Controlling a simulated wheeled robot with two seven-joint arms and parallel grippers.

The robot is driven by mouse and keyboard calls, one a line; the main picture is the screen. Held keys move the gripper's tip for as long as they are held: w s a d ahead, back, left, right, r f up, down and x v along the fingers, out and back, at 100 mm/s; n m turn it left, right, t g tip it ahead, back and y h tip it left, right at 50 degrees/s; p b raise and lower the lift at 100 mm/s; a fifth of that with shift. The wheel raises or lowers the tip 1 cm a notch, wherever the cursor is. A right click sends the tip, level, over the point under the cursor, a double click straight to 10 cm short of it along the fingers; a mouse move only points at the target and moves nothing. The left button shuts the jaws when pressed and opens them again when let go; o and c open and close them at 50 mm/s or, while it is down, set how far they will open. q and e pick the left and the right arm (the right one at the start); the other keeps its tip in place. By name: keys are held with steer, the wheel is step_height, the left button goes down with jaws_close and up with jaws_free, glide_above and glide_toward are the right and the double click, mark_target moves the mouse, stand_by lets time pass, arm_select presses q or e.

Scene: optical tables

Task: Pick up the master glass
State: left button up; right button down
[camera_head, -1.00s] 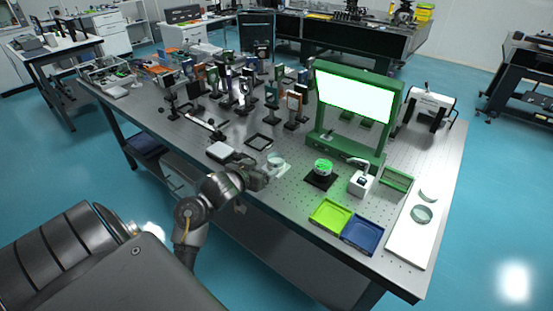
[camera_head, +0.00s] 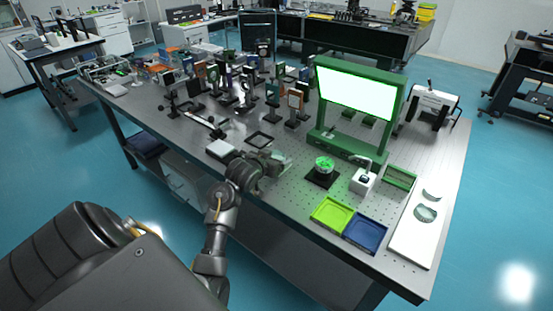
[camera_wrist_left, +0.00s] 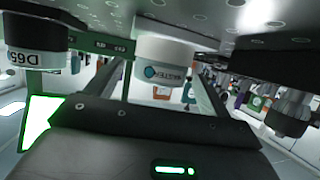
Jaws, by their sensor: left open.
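In the left wrist view, which is upside down, a white round piece (camera_wrist_left: 165,62) with lettering ending in "STER" lies just ahead, between the two fingers of my left gripper (camera_wrist_left: 163,92). I take it to be the master glass on its white holder. My right gripper is not in view.
A green-lit dish (camera_head: 324,164) stands right of the gripper, before a green-framed light panel (camera_head: 355,91). Nearby are a white device (camera_head: 363,181), a lime tray (camera_head: 331,214), a blue tray (camera_head: 365,232) and a white board (camera_head: 410,245) with glass discs. Optics crowd behind.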

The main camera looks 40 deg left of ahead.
arm_select(q)
steer(key=c, duration=1.2)
steer(key=shift+o, duration=0.2)
steer(key=shift+r, duration=0.1)
